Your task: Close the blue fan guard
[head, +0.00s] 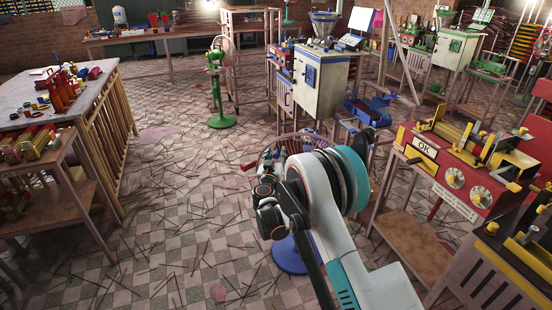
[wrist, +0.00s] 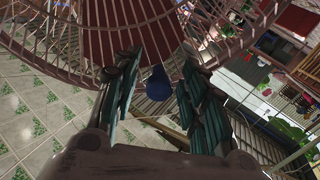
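The blue fan stands behind my arm in the head view; its round blue base (head: 290,256) shows on the floor, and most of the fan is hidden. Part of its wire guard (head: 290,139) shows above my arm. In the wrist view the guard (wrist: 52,62) is a large curved cage of reddish-brown wires across the top. A dark red disc-like part lies behind the wires. My gripper (wrist: 159,62) is open, with its two fingers apart near the guard's lower rim. A small rounded blue part (wrist: 158,84) shows between the fingers. I cannot tell whether either finger touches the guard.
A green fan (head: 220,90) stands farther back. A workbench with tools (head: 50,95) is at left; a red and yellow machine (head: 465,165) on a wooden stand is at right. A white cabinet (head: 318,85) stands behind.

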